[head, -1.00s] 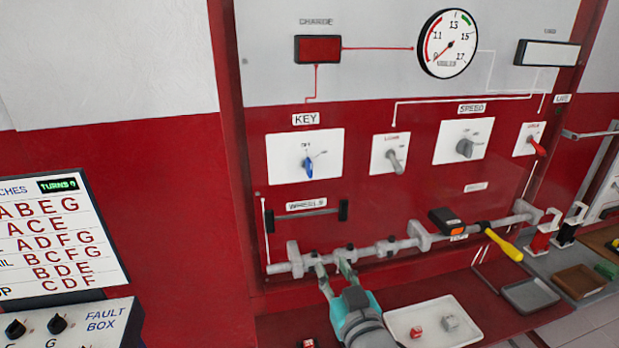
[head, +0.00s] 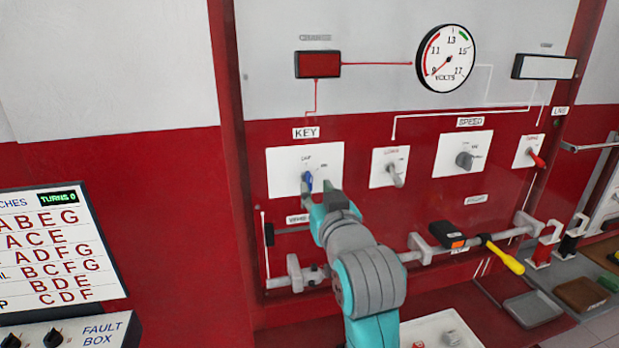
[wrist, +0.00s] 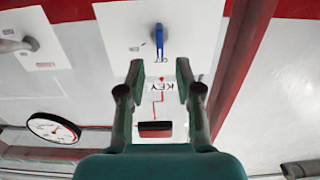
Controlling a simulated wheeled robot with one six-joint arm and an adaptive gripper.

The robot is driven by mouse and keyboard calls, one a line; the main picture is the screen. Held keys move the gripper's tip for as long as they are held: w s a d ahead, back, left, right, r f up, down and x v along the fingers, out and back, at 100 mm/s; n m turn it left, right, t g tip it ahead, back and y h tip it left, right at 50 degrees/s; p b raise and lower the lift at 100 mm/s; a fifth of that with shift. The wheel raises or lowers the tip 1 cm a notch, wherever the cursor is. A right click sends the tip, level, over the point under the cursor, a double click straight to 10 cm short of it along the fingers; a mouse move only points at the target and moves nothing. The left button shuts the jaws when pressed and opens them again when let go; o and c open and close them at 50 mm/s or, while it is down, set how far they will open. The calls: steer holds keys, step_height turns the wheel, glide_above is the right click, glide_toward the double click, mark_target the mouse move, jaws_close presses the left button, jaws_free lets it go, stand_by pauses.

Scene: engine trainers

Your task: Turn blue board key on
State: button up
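The blue key (head: 308,178) sits on a white plate (head: 334,163) under the KEY label (head: 306,133) on a red panel. Its handle stands close to upright; the small marks around it are hard to read. My gripper (head: 316,187) is raised at the lower part of this plate, its fingers apart and overlapping the key in the head view. In the wrist view, which looks upside down, the blue key (wrist: 159,39) shows beyond the open fingertips (wrist: 157,72), roughly centred between them. Nothing is held, and I see no clear contact with the key.
A grey lever (head: 395,175), a grey speed knob (head: 464,160) and a red knob (head: 537,159) sit right of the key. A voltmeter (head: 446,60) is above. A grey rail (head: 410,256) and a yellow-handled tool (head: 505,257) lie below. The fault box (head: 75,332) stands left.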

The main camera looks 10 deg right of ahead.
mark_target(311, 180)
steer(key=w, duration=0.6)
steer(key=shift+w, duration=0.3)
jaws_close()
